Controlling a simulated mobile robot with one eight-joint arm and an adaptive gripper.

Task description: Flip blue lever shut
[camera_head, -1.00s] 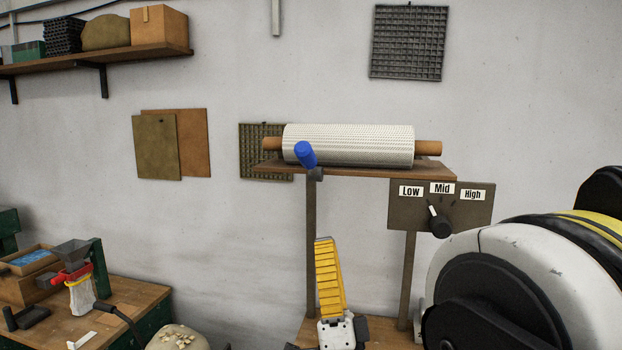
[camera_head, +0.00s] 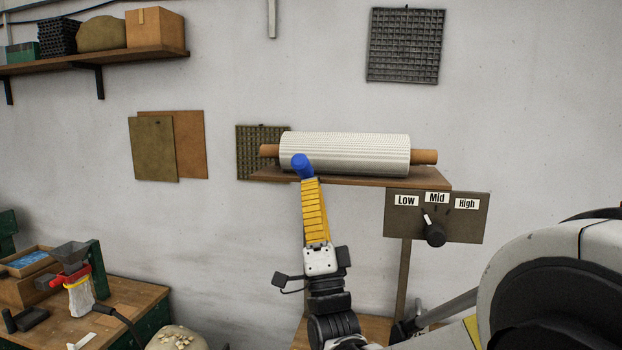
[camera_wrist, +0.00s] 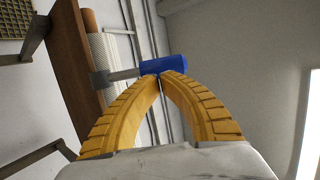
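The blue lever handle (camera_head: 302,165) sticks up at the left front of the brown shelf that carries the white mesh roll. In the wrist view the blue handle (camera_wrist: 163,65) lies just beyond my fingertips, on a grey metal rod joined to the shelf edge. My gripper (camera_head: 309,182) has yellow ribbed fingers and comes up from below, its tips at the lower end of the handle. In the wrist view the fingertips (camera_wrist: 160,76) meet, with nothing seen between them. Whether they touch the handle is not clear. The lever's pivot is hidden in the head view.
The mesh roll (camera_head: 345,153) lies on the shelf (camera_head: 420,182) behind the lever. A panel (camera_head: 465,228) marked Low, Mid and High with a black knob (camera_head: 435,235) sits to the right. A workbench (camera_head: 120,302) with tools stands at lower left.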

